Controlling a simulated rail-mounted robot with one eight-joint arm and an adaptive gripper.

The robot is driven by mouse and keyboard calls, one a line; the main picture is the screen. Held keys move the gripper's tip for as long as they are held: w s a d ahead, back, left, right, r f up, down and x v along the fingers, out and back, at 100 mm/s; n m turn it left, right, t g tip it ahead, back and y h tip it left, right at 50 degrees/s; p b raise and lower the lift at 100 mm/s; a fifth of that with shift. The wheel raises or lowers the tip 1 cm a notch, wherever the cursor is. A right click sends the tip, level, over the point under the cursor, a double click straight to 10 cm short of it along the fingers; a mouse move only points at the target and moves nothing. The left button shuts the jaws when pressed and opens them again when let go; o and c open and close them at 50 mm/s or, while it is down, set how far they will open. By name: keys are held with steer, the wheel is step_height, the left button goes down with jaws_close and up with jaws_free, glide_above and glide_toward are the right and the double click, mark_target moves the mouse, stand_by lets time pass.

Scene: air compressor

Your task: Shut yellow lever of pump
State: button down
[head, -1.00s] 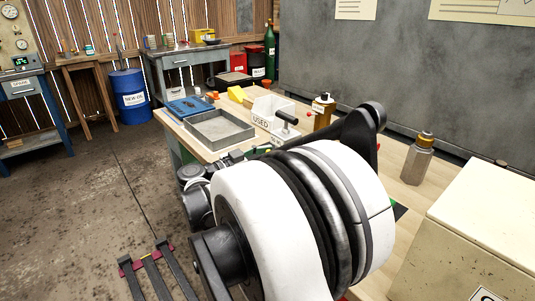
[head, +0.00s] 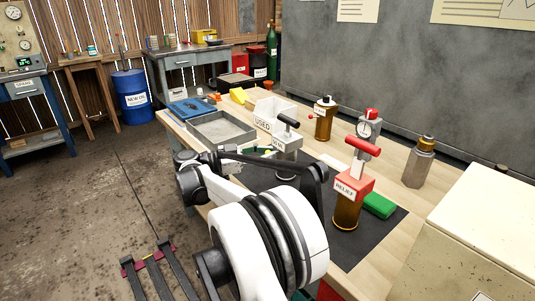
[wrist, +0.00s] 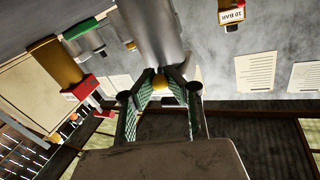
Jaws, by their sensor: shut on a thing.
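In the wrist view my gripper (wrist: 161,92) has its two green-padded fingers closed in on a small yellow rounded piece, which looks like the end of the yellow lever (wrist: 160,82). A grey cylinder (wrist: 164,35), seemingly the pump's body, stands right behind it. The lever's angle cannot be told. In the head view a grey unit with a black handle (head: 287,141), likely the pump, stands on the bench behind my arm.
A red-topped relief unit (head: 353,187) with a brown body and a green block (head: 379,205) stand right of my arm. A grey tray (head: 222,131) lies left.

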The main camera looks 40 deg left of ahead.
stand_by(0.3)
steer(key=c, duration=1.7)
jaws_free()
steer(key=shift+o, duration=0.2)
